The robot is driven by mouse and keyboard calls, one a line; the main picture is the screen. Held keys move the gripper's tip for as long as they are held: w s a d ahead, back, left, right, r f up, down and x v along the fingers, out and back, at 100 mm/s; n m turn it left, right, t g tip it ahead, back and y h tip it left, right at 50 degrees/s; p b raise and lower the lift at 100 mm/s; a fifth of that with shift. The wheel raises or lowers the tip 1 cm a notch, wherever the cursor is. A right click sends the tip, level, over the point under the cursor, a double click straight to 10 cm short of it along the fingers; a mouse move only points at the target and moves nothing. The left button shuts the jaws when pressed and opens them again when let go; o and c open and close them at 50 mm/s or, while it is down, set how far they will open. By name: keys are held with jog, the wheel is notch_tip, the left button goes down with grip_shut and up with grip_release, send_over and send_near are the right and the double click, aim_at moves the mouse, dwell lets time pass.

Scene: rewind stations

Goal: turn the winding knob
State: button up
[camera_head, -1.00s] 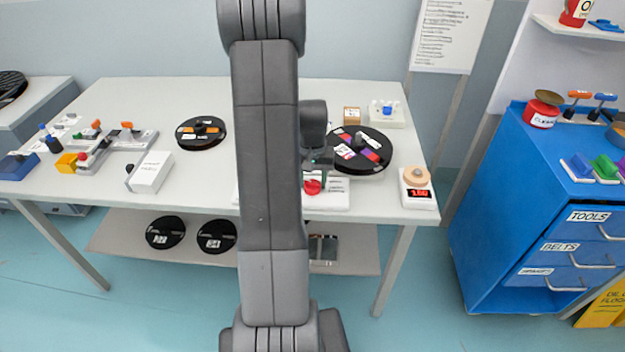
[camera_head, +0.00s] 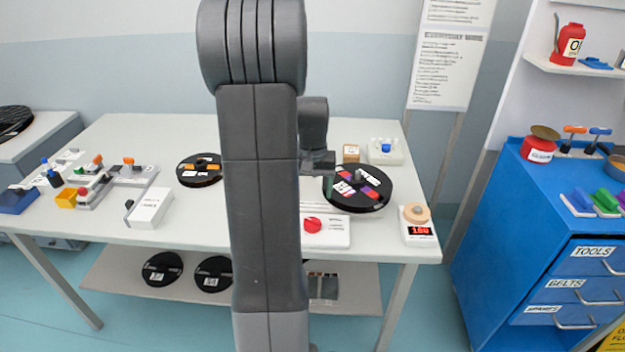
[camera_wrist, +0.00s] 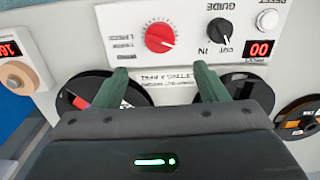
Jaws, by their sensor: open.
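A round red knob (camera_wrist: 160,37) with a pale pointer mark sits on a white panel (camera_wrist: 195,72), seen upside down in the wrist view. Small lettering beside it seems to include "WIND". The red knob also shows in the head view (camera_head: 312,225), on the white box at the table's front. My gripper (camera_wrist: 163,76) is open and empty in the wrist view. Its two green fingertips are apart, with the knob beyond them and roughly in line with the gap. In the head view my gripper (camera_head: 318,163) is above and behind the knob, partly hidden by my arm.
A black knob (camera_wrist: 219,30) marked "GUIDE" and a red display (camera_wrist: 258,50) share the panel. Black reels stand at right (camera_head: 358,187) and left (camera_head: 200,170). A tape roll on a scale (camera_head: 417,214) stands at the table's right. A blue cabinet (camera_head: 540,210) stands farther right.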

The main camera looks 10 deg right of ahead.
aim_at(312, 218)
jog(key=shift+r, duration=1.65)
notch_tip(312, 218, down, 14)
jog(key=shift+r, duration=0.1)
jog(key=shift+m+p, duration=0.4)
jog(key=shift+m, duration=0.1)
